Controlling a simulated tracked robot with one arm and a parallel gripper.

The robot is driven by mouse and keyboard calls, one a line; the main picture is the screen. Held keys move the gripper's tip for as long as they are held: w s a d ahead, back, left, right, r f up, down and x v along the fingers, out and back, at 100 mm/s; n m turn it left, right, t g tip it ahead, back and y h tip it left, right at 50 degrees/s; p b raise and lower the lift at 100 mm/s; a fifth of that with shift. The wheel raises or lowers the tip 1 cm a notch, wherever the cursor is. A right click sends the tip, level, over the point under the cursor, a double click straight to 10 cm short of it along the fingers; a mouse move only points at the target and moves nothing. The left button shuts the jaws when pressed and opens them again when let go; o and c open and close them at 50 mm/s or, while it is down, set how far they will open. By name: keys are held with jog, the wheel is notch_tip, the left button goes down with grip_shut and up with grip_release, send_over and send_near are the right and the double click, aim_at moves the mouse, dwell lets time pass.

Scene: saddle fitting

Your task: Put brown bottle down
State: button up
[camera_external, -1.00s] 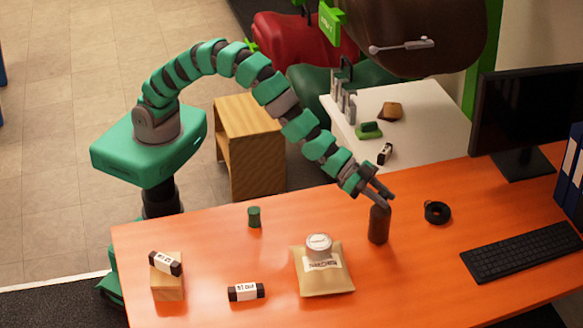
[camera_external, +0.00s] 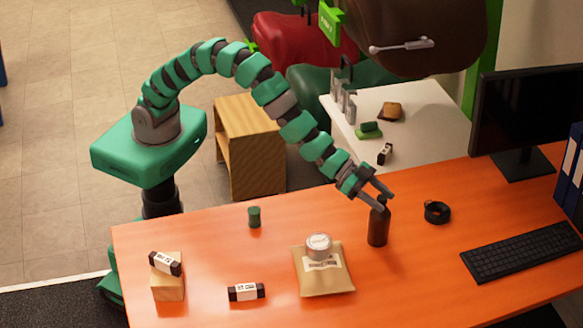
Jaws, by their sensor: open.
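The brown bottle (camera_external: 378,226) stands upright on the orange table (camera_external: 420,285), right of the padded envelope. It is dark, with a narrow neck at the top. My gripper (camera_external: 385,201) is open at the bottle's neck, with its fingers spread at the level of the bottle's top. Whether a finger still touches the neck cannot be told from this view.
A padded envelope (camera_external: 325,278) with a round tin (camera_external: 318,245) on it lies left of the bottle. A black tape roll (camera_external: 437,212) lies to the right, with a keyboard (camera_external: 522,251) beyond. A green can (camera_external: 254,217) stands further left.

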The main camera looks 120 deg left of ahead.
jog(key=d+v, duration=0.1)
jog(key=v, duration=1)
jog(key=shift+a, duration=0.45)
jog(key=shift+s, duration=0.15)
jog(key=s+a+r+t, duration=0.1)
jog(key=s+r, duration=0.2)
jog(key=r, duration=1.1)
jog(key=s+a+r, duration=0.2)
jog(key=s+r, duration=0.1)
jog(key=r, duration=1)
jog(key=s+a+r+n+t+y, duration=0.1)
jog(key=s+a+r, duration=0.1)
jog(key=s+r, duration=1.9)
notch_tip(320, 180, up, 3)
jog(key=shift+a, duration=0.25)
jog(key=shift+s, duration=0.15)
